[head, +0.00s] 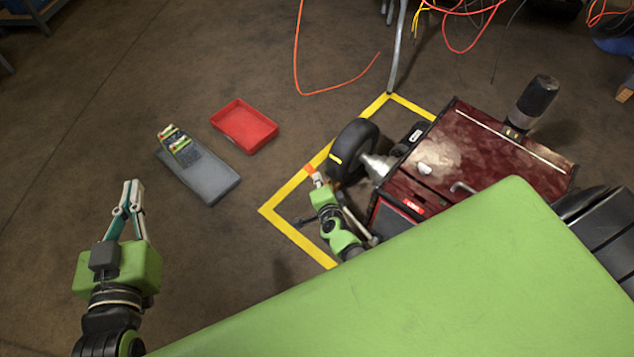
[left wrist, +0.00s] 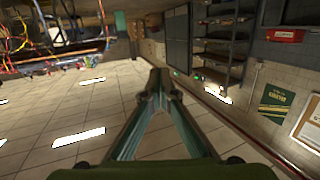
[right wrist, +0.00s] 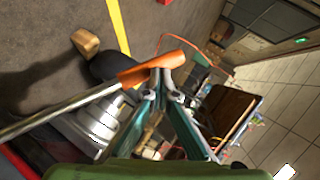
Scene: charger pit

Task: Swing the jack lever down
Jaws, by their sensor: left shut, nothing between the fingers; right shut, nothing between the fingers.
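The jack lever is a silver rod (right wrist: 62,108) with an orange grip (right wrist: 150,70) in the right wrist view. In the head view its orange end (head: 310,169) shows just beyond my right gripper (head: 318,180). The right gripper is shut and empty, and its fingertips (right wrist: 167,82) are right at the orange grip; I cannot tell whether they touch it. The rest of the lever is largely hidden by my right arm in the head view. My left gripper (head: 132,188) is shut and empty over bare floor at the left, well away from the lever.
A dark red machine (head: 460,165) with a black wheel (head: 353,150) stands inside yellow floor tape (head: 290,190). A grey charger (head: 212,182) with green packs (head: 178,143) and a red tray (head: 244,128) lie left of it. Orange cable (head: 297,60) lies behind.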

